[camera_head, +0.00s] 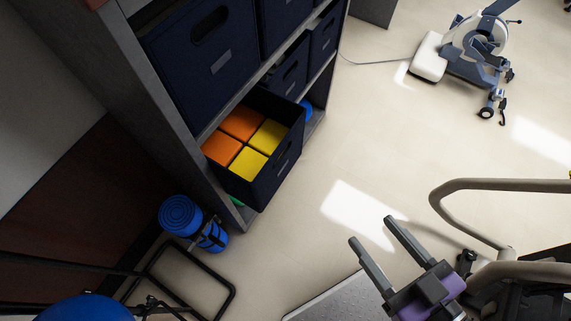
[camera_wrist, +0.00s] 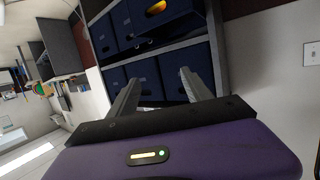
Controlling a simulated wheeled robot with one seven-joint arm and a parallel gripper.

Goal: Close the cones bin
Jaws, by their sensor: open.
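The cones bin (camera_head: 277,175) is a dark navy fabric bin with a slot handle in its front. It sticks out of the lower level of the grey shelf unit (camera_head: 147,80), so its open top shows orange blocks (camera_head: 241,123) and yellow blocks (camera_head: 250,163) inside. My gripper (camera_head: 371,230) is open and empty, to the lower right of the bin and clear of it.
Other navy bins (camera_head: 225,50) sit in the shelf above and beside it. A blue rolled mat (camera_head: 182,217) and a black frame (camera_head: 190,280) stand at lower left. A beige tubular rail (camera_head: 480,184) is at right. Open floor (camera_head: 330,165) lies between the bin and my gripper.

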